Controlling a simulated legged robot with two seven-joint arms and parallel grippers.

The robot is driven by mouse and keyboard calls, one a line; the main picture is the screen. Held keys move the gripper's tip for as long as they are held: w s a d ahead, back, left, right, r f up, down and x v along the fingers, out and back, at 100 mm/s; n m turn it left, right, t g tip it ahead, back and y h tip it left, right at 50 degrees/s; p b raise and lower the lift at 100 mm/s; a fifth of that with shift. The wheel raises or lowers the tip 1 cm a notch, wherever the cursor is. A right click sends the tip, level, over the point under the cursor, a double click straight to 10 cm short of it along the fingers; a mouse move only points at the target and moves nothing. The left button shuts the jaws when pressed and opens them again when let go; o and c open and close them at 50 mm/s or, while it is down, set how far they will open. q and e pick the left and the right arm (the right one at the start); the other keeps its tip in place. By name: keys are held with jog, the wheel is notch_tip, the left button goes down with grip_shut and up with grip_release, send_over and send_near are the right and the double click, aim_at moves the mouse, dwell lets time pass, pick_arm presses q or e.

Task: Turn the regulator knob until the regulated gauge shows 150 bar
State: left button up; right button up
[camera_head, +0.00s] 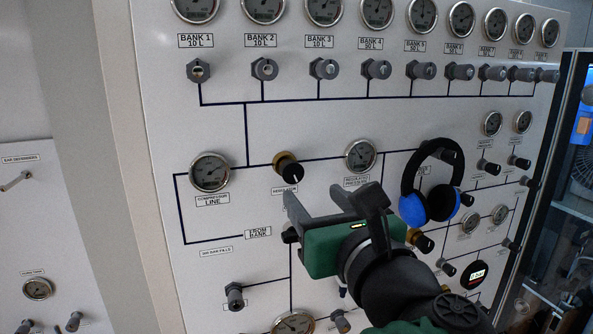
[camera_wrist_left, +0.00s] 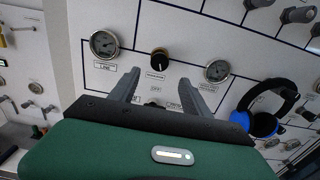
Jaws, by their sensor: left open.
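The regulator knob (camera_head: 288,168) is black with a brass collar and sits mid-panel, between two gauges. It also shows in the left wrist view (camera_wrist_left: 160,59), beyond the space between my fingers. The regulated gauge (camera_head: 361,155) is right of the knob and also shows in the left wrist view (camera_wrist_left: 217,71). Its dial is too small to read. My left gripper (camera_head: 328,203) is open and empty, below and right of the knob in the head view and apart from it. Its two fingers also show in the left wrist view (camera_wrist_left: 159,84). My right gripper is in neither view.
The compressor line gauge (camera_head: 210,172) is left of the knob. Blue and black ear defenders (camera_head: 428,186) hang on the panel right of my gripper. A row of bank valves (camera_head: 324,69) runs above. Clear panel surrounds the knob.

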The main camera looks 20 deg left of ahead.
aim_at(294, 175)
pick_arm(q)
jog(key=p+x, duration=0.3)
jog(key=x, duration=0.7)
jog(key=shift+w+a, duration=0.15)
jog(key=c, duration=1.2)
jog(key=shift+f+b, duration=0.25)
jog(key=shift+b, duration=0.25)
grip_shut()
jog(key=shift+r+n, duration=0.1)
jog(key=shift+n, duration=0.2)
jog(key=shift+r, duration=0.1)
